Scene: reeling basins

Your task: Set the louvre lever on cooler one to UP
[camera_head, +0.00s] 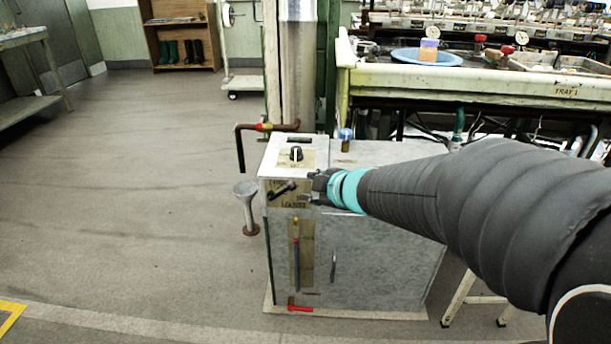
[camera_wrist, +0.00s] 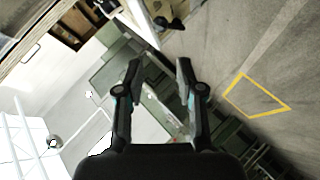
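The cooler (camera_head: 375,255) is a grey cabinet with a white top in the middle of the head view. A tan louvre label (camera_head: 291,204) is on its upper left face. A short dark lever (camera_head: 282,190) sits at that label, slanted with its right end higher; its marked position is too small to read. My gripper (camera_head: 316,188) is just right of the lever, at the cabinet's upper part; I cannot tell whether they touch. In the wrist view my gripper (camera_wrist: 161,84) has its two fingers apart with nothing clearly held. The lever is not recognisable in that view.
A black knob (camera_head: 296,154) stands on the cooler top, near a blue-topped valve (camera_head: 346,135). A bent brown pipe (camera_head: 240,145) and grey funnel (camera_head: 246,195) stand to the left. A tray bench (camera_head: 480,88) is behind. The left floor is clear.

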